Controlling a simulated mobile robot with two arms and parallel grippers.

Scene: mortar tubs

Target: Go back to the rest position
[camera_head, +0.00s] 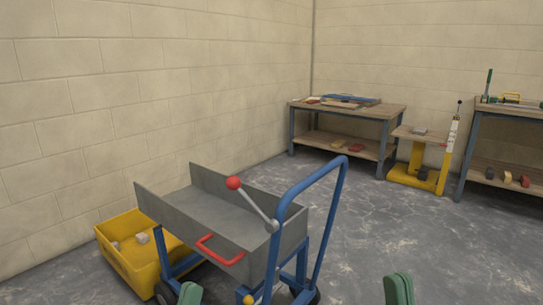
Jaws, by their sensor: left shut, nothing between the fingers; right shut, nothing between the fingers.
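My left gripper (190,293) shows as a green shape at the bottom edge, left of the middle, in front of the grey tray cart. It is shut and empty. My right gripper (398,288) is a similar green shape at the bottom edge, right of the cart's blue handle, over the grey floor. It is shut and empty as well. Both are cut off by the lower edge of the picture, and the rest of both arms is out of view.
A cart with a grey tray (190,207), blue push handle (335,205) and red-knobbed lever (252,203) stands close ahead. A yellow tub (130,262) with small blocks sits left of it. Workbenches (390,112) and a yellow stand (410,178) are farther back. Floor at right is clear.

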